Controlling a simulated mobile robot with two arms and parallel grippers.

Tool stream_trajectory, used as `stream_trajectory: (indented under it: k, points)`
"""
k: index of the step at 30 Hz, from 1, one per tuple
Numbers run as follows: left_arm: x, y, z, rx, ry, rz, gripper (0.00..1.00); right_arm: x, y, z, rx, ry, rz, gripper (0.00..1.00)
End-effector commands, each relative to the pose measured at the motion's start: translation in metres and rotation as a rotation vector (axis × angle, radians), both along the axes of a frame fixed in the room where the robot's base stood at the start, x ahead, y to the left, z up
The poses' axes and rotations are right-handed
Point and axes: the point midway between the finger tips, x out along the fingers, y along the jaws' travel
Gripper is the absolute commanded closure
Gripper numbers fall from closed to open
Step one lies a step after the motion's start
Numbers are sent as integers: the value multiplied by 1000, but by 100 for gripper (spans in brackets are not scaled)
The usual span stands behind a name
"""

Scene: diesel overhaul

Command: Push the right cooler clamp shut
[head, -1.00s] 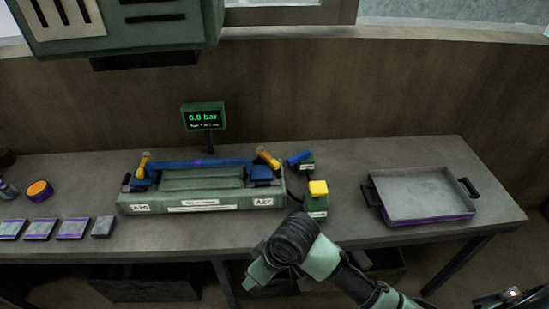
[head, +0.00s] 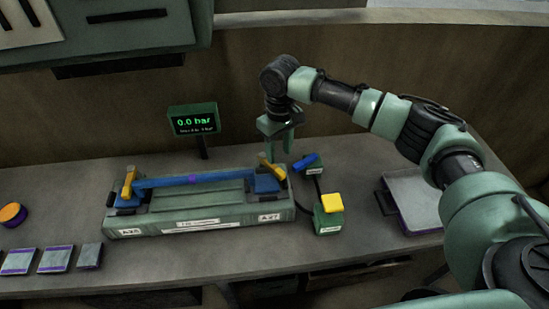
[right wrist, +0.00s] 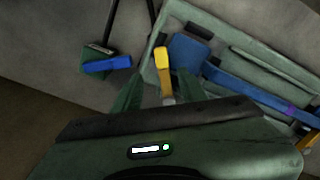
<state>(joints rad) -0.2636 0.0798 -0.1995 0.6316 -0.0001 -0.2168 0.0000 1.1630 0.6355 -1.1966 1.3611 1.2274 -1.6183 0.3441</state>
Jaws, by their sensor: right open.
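The right cooler clamp's yellow handle (head: 271,168) slants up and left above a blue block (head: 265,185) at the right end of the green test bench (head: 190,221). My right gripper (head: 281,146) is open, pointing down just behind and above this handle. In the right wrist view the yellow handle (right wrist: 162,62) shows between the two green fingers (right wrist: 160,90), with the blue block beside it. I cannot tell whether a finger touches the handle. The left clamp's yellow handle (head: 129,181) stands steeply at the other end. My left gripper is not in view.
A blue bar (head: 185,180) spans the bench. A display (head: 194,121) reading 0.0 bar stands behind. A blue lever (head: 306,160) and a yellow button (head: 333,202) sit close to the right. My arm partly hides a tray (head: 415,196). Flat plates (head: 54,259) lie front left.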

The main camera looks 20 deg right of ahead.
Motion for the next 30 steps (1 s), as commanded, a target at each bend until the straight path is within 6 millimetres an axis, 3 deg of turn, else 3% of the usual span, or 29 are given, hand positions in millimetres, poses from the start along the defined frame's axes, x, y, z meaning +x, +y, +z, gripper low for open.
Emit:
stream_trajectory:
  k: [6,9,13,19,23,28,30]
  points:
    - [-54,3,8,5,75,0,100,-2,1,-35,-1,5,2,58]
    - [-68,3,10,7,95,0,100,-2,1,-50,-1,4,2,58]
    - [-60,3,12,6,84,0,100,-2,1,-63,-1,3,3,58]
    - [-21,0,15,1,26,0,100,-2,1,-70,-1,1,4,58]
    - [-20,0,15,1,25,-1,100,-2,1,-70,-1,1,4,58]
    - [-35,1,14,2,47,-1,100,-2,1,-69,0,0,4,100]
    - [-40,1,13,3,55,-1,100,-2,1,-69,0,0,4,100]
